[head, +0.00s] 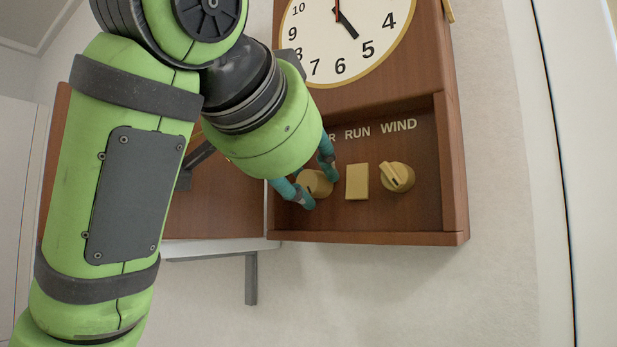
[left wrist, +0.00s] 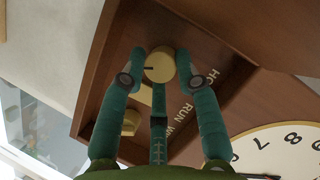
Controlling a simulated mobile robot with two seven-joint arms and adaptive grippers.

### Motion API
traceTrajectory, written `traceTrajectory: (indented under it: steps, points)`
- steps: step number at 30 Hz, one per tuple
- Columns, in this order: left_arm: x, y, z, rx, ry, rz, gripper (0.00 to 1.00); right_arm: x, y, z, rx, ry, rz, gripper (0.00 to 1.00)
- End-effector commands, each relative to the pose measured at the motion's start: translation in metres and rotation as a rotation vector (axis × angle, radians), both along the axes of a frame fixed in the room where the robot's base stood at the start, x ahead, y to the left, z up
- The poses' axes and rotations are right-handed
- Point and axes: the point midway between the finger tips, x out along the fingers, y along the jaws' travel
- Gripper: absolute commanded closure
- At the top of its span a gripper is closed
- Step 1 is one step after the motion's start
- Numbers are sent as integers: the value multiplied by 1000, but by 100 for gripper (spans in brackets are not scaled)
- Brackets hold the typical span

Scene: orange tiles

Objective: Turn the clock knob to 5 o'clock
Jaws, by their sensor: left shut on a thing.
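The wooden wall clock (head: 455,180) has a white dial (head: 318,38), cut off at the top of the head view. A black hand (head: 347,27) points close to the 5; a red hand (head: 338,8) also shows. My left gripper (head: 318,187) is shut on the leftmost round, gold knob (head: 317,181) in the recess below the dial. The left wrist view shows this knob (left wrist: 159,66) between the two teal fingers (left wrist: 160,75), with a dark mark on its face. Its label is partly hidden in the head view; the wrist view shows letters starting "HO". My right gripper is out of view.
A rectangular gold switch (head: 357,181) under RUN and a second round knob (head: 397,177) under WIND sit to the right in the same recess. The recess's lower ledge (head: 370,238) and right side wall bound the space. An open wooden door panel (head: 215,205) is behind my arm.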

Motion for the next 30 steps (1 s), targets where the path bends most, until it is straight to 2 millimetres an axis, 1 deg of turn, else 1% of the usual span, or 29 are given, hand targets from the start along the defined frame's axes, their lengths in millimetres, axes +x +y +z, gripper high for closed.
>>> traceTrajectory:
  steps: [1, 16, 17, 18, 30]
  points:
    - [0, 2, 4, -16, -5, 5, 100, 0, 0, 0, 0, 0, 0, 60]
    - [1, 2, 4, -28, 5, 6, 100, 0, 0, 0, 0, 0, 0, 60]
    - [1, 2, 3, -27, 5, 4, 56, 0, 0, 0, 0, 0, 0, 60]
    - [1, 2, 3, -27, 5, 4, 47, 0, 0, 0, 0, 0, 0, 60]
    - [0, 0, 1, -21, 11, 2, 47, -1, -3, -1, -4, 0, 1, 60]
